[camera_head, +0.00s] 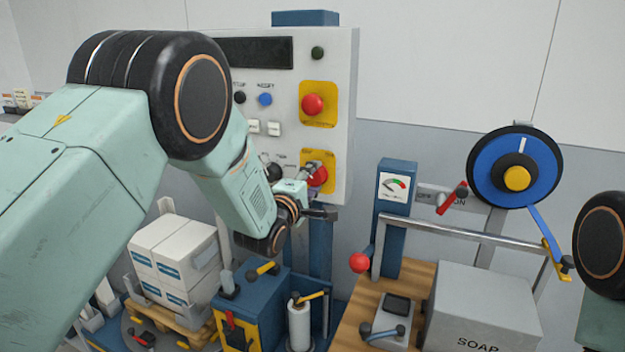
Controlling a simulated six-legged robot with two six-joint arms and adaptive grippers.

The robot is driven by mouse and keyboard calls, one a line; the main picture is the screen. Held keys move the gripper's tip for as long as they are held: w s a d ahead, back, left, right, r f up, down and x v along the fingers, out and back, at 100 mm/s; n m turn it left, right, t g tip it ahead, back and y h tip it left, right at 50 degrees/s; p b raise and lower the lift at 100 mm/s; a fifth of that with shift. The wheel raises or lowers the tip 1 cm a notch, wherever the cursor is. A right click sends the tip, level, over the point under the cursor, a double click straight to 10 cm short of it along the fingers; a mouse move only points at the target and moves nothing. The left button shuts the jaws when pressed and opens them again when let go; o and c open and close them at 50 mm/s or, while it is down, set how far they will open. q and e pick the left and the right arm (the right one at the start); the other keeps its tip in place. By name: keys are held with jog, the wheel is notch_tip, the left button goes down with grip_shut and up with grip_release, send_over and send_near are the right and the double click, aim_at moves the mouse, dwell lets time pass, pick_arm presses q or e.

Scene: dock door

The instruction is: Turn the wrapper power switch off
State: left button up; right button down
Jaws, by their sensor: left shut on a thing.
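The grey control panel (341,120) stands upright at the middle of the view. Low on its right side is a red switch knob (320,178) on a yellow plate (330,157), which I take for the wrapper power switch. My left gripper (309,174) reaches it from the left and is shut on the red knob. The gripper and wrist hide part of the knob and plate, so I cannot read the knob's setting. My right gripper is out of view; only part of my right arm shows at the right edge.
A red emergency button (312,104) sits above on another yellow plate. White cartons (175,250) lie on a pallet below left. A blue gauge post (394,215), a grey soap box (482,305) and a blue tape reel (480,178) stand right.

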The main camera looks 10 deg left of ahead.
pick_arm(q)
jog(key=o, duration=1.2)
jog(key=shift+c, duration=0.2)
jog(key=s+a, duration=0.2)
jog(key=s, duration=0.9)
jog(key=shift+s+a, duration=0.15)
jog(key=shift+s, duration=0.25)
